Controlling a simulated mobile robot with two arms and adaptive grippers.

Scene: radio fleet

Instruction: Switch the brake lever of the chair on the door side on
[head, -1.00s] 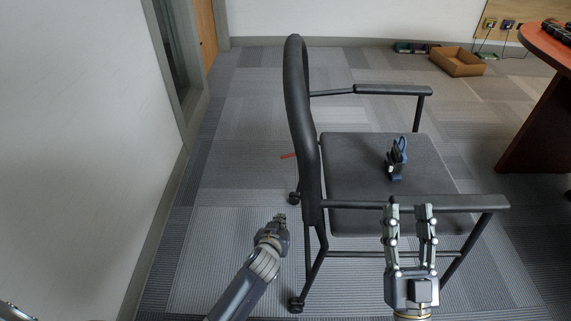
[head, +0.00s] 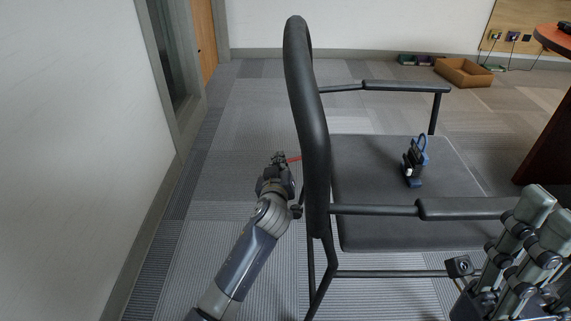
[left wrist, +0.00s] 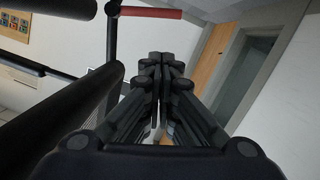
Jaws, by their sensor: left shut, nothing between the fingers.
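A black office chair (head: 307,120) stands in the middle of the head view, its backrest towards the door side. Its red brake lever (head: 295,159) sticks out to the left behind the backrest; it also shows at the top of the left wrist view (left wrist: 150,12). My left gripper (head: 279,157) is shut and empty, its fingertips just left of the lever's end. I cannot tell whether they touch it. In the left wrist view the closed fingers (left wrist: 166,60) point up below the lever. My right gripper (head: 548,212) looks open, at the lower right by the near armrest.
A dark radio with a blue part (head: 414,161) stands on the chair seat. A wooden door (head: 205,38) and white wall (head: 75,130) are on the left. An open cardboard box (head: 464,73) lies at the back right near a table (head: 552,140). Carpet left of the chair is clear.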

